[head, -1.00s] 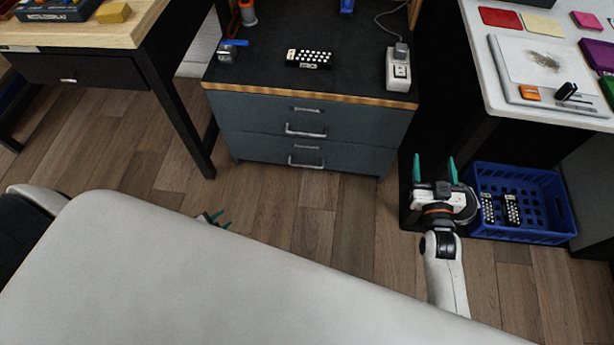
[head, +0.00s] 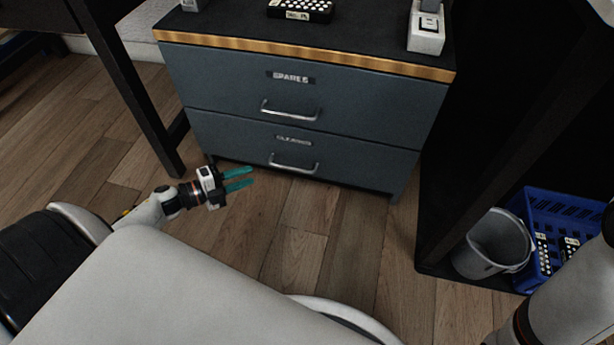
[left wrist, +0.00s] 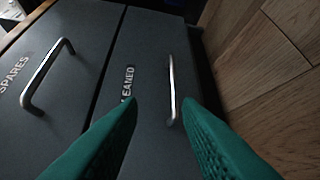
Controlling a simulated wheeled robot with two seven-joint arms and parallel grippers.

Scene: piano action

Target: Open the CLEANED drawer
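The CLEANED drawer (head: 340,158) is the lower drawer of a dark grey-blue cabinet and looks closed. Its metal bar handle (head: 293,165) sits below the label; in the left wrist view the handle (left wrist: 172,90) lies ahead, between the lines of the two fingers. My left gripper (head: 240,179) is open and empty, left of the handle and apart from it in the head view. Its teal fingers (left wrist: 160,115) point toward the drawer front. Of my right arm only links show at the lower right; its gripper is out of view.
The SPARES drawer (head: 310,85) above looks closed, with its own handle (head: 290,112). A black desk leg (head: 125,90) stands left of the cabinet. A grey bin (head: 493,245) and a blue crate (head: 562,215) are at right. The floor before the cabinet is clear.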

